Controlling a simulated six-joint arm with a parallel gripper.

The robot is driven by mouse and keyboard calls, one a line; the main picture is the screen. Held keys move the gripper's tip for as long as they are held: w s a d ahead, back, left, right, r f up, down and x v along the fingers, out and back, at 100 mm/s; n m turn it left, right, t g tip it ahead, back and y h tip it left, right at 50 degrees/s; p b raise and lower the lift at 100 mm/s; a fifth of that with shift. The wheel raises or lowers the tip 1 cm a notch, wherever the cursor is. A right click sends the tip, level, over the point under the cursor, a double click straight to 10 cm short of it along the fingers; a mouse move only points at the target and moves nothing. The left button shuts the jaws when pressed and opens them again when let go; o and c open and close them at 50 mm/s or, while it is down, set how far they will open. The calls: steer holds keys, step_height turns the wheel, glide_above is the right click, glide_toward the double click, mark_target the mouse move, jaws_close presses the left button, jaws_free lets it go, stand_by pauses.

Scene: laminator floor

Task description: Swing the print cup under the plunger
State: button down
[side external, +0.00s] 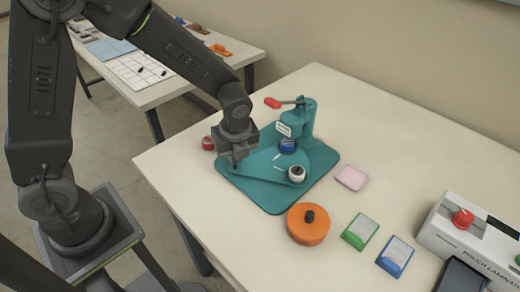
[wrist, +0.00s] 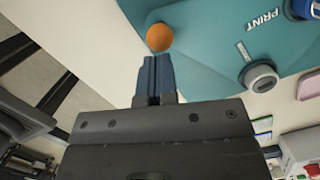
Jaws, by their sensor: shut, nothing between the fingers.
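The teal press (side external: 262,200) stands on the table with a red-tipped lever (side external: 273,103) on its column. A blue round part (side external: 288,146) sits below the press head; its edge shows in the wrist view (wrist: 303,9). A pale cup with a dark-rimmed top (side external: 297,174), probably the print cup, sits at the front of the teal swing plate, out to the side of the head. It also shows in the wrist view (wrist: 262,78), near the PRINT mark. My gripper (side external: 235,164) is shut and empty over the plate's left end. An orange knob (wrist: 160,37) appears just beyond its fingertips; contact is unclear.
A red round part (side external: 208,143) lies left of the press. An orange disc with a black knob (side external: 308,224), a pink pad (side external: 352,178), green (side external: 360,231) and blue (side external: 395,256) blocks and the laminator (side external: 470,235) lie to the front and right. The back right table is clear.

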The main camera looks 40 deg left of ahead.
steer(key=d+r, duration=0.1)
steer(key=s+d, duration=0.1)
steer(key=d, duration=0.1)
steer(key=shift+r, duration=0.4)
step_height(320, 180, up, 10)
steer(key=d, duration=0.1)
steer(key=s+a+r+n+t+h, duration=0.1)
steer(key=s+a+r+n+t, duration=0.1)
steer(key=s+n, duration=0.5)
steer(key=s+a+r+n+t, duration=0.3)
steer(key=s+a+r+n, duration=0.2)
steer(key=n, duration=1)
steer(key=shift+s+h, duration=0.4)
steer(key=shift+s, duration=0.75)
